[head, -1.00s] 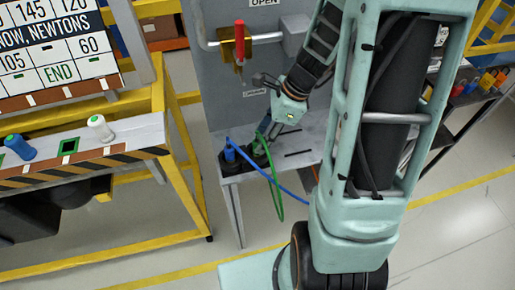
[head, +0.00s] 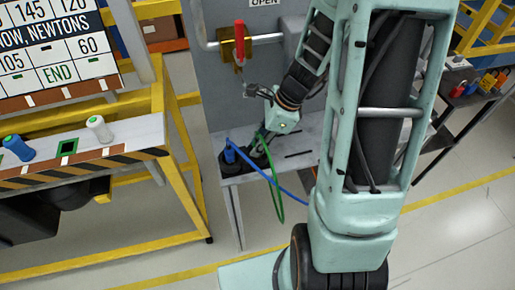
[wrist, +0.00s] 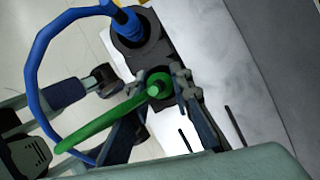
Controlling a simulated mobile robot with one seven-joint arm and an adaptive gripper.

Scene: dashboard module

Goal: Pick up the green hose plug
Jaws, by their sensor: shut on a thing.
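The green hose plug (wrist: 158,84) stands in a dark socket block in the wrist view, with its green hose (wrist: 100,124) curving off to the left. My gripper (wrist: 155,92) has a finger on each side of the plug and is shut on it. In the head view my gripper (head: 263,134) is low over the shelf at the plug, which it mostly hides. The green hose (head: 276,190) hangs in a loop over the shelf's front edge. The plug still appears to be at its socket; I cannot tell how deep it sits.
A blue plug (head: 230,153) with a blue hose (wrist: 38,62) stands in the neighbouring socket, close to my gripper. A grey panel with a red-handled valve (head: 239,42) rises behind the shelf (head: 232,181). A yellow-framed bench (head: 175,150) stands to the left.

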